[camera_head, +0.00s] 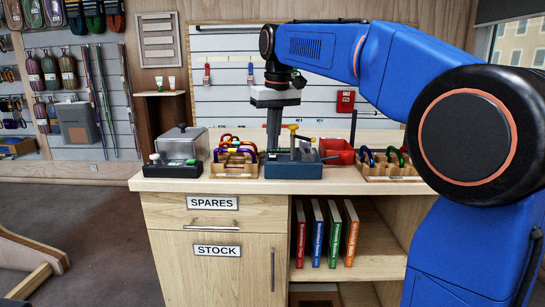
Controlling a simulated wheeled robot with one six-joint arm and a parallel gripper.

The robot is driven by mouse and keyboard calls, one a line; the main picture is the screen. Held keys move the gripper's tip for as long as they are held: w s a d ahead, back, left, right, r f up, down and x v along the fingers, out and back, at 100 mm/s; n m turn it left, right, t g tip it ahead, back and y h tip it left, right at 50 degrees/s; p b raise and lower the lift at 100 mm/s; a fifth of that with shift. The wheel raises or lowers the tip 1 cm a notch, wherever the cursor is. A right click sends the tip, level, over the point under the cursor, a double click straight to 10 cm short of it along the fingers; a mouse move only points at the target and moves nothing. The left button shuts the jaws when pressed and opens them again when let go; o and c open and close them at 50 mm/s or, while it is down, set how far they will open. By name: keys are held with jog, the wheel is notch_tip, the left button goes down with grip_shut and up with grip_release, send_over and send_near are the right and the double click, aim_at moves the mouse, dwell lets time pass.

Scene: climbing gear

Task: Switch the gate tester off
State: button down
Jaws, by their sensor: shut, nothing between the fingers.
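A blue-grey bench device (293,171) sits at the middle of the counter's front edge, with a grey upright part and a yellow-topped lever (293,128) above it. It looks like the gate tester, but no label on it is readable. My gripper (273,146) points straight down, its fingers shut and empty, over the left part of this device. I cannot tell whether the fingertips touch it. A low black box (174,174) with small knobs or buttons, one green, stands at the left end of the counter. Any on/off switch or lamp is too small to make out.
A carabiner rack (234,172) stands left of the device and another (390,177) right of it. A red bin (337,150) stands behind to the right. A clear-lidded box (184,142) is at the back left. My blue arm covers the upper right.

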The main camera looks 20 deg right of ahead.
aim_at(273, 155)
jog(key=shift+f, duration=0.9)
dwell(0.8)
jog(key=shift+r, duration=0.1)
notch_tip(273, 155, up, 7)
dwell(1.0)
jog(key=shift+s, duration=0.1)
jog(key=s+d+f+m+t, duration=0.1)
jog(key=s+d+f, duration=0.2)
jog(key=s+f, duration=1.3)
jog(key=s+d+f+m+t, duration=0.1)
jog(key=s+d+f, duration=0.3)
jog(key=s+f, duration=1.2)
jog(key=shift+s+f+t, duration=0.3)
jog(key=shift+s+t, duration=0.2)
jog(key=shift+s, duration=0.05)
